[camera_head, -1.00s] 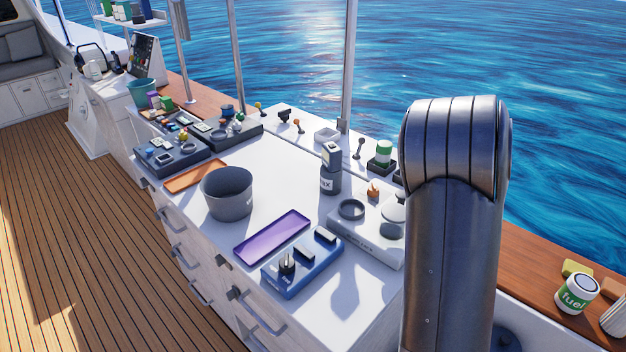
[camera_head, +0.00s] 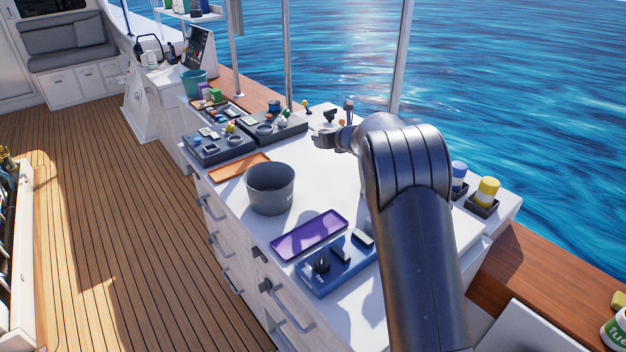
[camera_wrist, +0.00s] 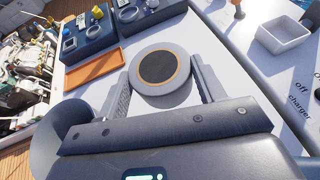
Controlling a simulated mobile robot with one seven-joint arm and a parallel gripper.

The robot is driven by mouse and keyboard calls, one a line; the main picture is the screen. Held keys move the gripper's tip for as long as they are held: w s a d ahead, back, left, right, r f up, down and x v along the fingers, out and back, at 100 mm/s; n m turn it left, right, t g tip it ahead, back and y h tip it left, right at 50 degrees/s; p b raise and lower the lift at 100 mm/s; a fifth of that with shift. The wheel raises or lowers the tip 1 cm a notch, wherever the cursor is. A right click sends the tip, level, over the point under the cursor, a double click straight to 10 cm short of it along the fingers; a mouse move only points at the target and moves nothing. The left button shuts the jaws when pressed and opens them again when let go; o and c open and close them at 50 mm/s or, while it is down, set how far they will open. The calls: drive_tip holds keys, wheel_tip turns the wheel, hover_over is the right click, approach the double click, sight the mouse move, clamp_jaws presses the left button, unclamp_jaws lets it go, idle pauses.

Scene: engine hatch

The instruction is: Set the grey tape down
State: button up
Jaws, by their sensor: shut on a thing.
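The grey tape (camera_wrist: 164,91), a round grey roll with an orange ring and a dark centre, sits between the two fingers of my gripper (camera_wrist: 165,88) in the wrist view. My gripper is shut on it, with a finger at each side. In the head view my gripper (camera_head: 322,139) reaches over the far part of the white counter (camera_head: 225,188). The tape cannot be made out there. I cannot tell whether the tape touches the counter.
An orange tray (camera_head: 240,167) and dark organisers (camera_head: 218,150) lie left of my gripper. A grey bucket (camera_head: 270,188), a purple tray (camera_head: 308,235) and a blue holder (camera_head: 338,268) stand nearer. A white square dish (camera_wrist: 284,36) is to the right. Bare counter surrounds the tape.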

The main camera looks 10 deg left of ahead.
sight(318, 147)
drive_tip(key=shift+n+g+y, duration=0.3)
drive_tip(key=shift+n+y, duration=0.1)
drive_tip(key=shift+n, duration=0.1)
drive_tip(key=a+f, duration=0.3)
drive_tip(key=f, duration=0.1)
drive_tip(key=shift+s+a, duration=0.1)
drive_tip(key=shift+a, duration=0.2)
wheel_tip(318, 147, down, 6)
drive_tip(key=shift+r, duration=0.25)
drive_tip(key=shift+f, duration=2)
drive_tip(key=o, duration=1.1)
drive_tip(key=shift+f, duration=0.1)
drive_tip(key=shift+s+d+r, duration=0.1)
drive_tip(key=shift+s+r, duration=0.1)
drive_tip(key=v, duration=1.1)
drive_tip(key=shift+s+d, duration=0.2)
drive_tip(key=shift+d, duration=0.1)
